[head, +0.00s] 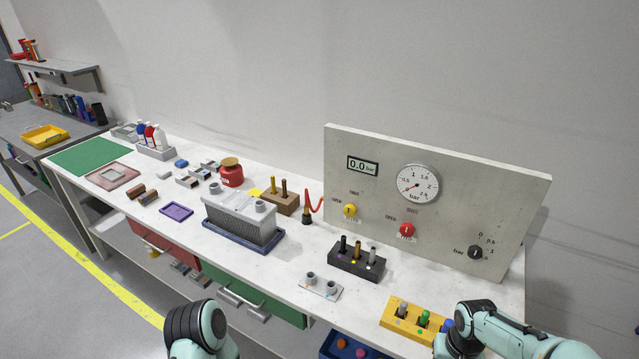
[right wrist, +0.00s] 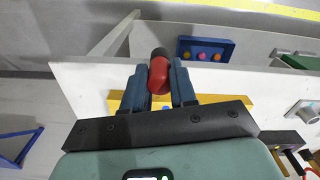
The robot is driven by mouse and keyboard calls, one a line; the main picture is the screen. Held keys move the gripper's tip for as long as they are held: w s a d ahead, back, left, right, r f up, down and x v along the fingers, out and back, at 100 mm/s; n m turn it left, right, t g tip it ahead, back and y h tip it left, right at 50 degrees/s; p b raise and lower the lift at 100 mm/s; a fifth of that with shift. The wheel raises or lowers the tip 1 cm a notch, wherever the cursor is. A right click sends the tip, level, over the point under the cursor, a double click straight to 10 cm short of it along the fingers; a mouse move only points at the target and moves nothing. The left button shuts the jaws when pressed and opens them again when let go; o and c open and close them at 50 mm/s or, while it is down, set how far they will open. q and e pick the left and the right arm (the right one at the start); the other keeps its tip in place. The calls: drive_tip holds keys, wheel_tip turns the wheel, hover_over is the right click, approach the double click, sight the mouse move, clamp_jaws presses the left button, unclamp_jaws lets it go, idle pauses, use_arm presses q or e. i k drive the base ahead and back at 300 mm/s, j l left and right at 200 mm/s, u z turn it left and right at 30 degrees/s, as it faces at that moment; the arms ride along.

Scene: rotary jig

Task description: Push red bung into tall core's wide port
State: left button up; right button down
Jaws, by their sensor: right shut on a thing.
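In the right wrist view my right gripper (right wrist: 160,80) is shut on the red bung (right wrist: 159,73), which has a dark end pointing away from the wrist. The bung is held above the bench's front edge, by the yellow block. In the head view my right arm is at the lower right, and the bung does not show. The tall core (head: 240,222) looks to be the grey finned block standing upright on a blue base, left of the panel. It has two round ports (head: 261,206) on top; I cannot tell which is wide. My left gripper is out of view.
A yellow block (head: 398,320) with several pegs is close to my right arm. A blue tray (right wrist: 184,49) with coloured pieces is at the bench front. A black block (head: 357,263) and a grey plate with two ports (head: 317,288) lie between the core and my right arm. The gauge panel (head: 440,190) rises behind.

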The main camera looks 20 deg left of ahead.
sight(254, 222)
drive_tip(key=i+j, duration=0.1)
drive_tip(key=j, duration=0.3)
drive_tip(key=i+j+u, duration=0.15)
drive_tip(key=j, duration=0.6)
drive_tip(key=i+j+u, duration=0.1)
drive_tip(key=j, duration=0.3)
drive_tip(key=i+j+u, duration=0.1)
drive_tip(key=j, duration=0.25)
drive_tip(key=i+j, duration=0.25)
drive_tip(key=i+j+u, duration=0.1)
drive_tip(key=j, duration=0.35)
drive_tip(key=i, duration=0.05)
